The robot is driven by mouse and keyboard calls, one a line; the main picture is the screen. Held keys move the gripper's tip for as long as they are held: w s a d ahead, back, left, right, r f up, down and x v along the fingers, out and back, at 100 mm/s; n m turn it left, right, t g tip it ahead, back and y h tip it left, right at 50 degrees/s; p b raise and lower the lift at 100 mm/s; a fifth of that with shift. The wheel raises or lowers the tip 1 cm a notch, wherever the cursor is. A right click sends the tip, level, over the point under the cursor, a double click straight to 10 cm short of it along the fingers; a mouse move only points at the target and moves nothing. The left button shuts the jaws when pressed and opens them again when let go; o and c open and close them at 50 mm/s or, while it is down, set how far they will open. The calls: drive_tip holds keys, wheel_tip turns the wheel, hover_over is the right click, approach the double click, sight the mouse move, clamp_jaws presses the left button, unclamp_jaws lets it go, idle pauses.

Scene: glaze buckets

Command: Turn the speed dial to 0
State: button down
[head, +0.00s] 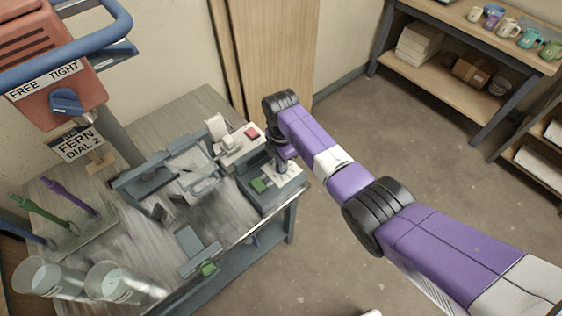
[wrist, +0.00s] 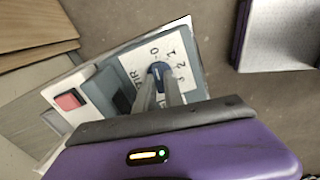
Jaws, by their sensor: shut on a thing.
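The speed dial is a small blue knob (wrist: 159,69) on a white plate (wrist: 187,66) in the wrist view. The plate bears the marks 0, 1, 2 and 3 and a partly hidden word ending in "TIR". My gripper (wrist: 160,80) is shut on the knob, one finger on each side. Most of the knob is covered, and I cannot tell which number it points at. In the head view my gripper (head: 280,167) points down at the control box (head: 262,198) at the bench's right end; the knob is hidden there.
A red button (head: 251,133) sits on a pale box beside the control box. At the left, an orange machine head has another blue knob (head: 66,101) marked FREE and TIGHT. A sign (head: 76,145) reads "FERN DIAL 2". Clear buckets (head: 105,281) stand at the bench's front left.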

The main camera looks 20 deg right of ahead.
drive_tip(key=c, duration=1.4)
unclamp_jaws()
drive_tip(key=shift+c, duration=0.2)
wheel_tip(320, 180, up, 8)
drive_tip(key=shift+f, duration=0.1)
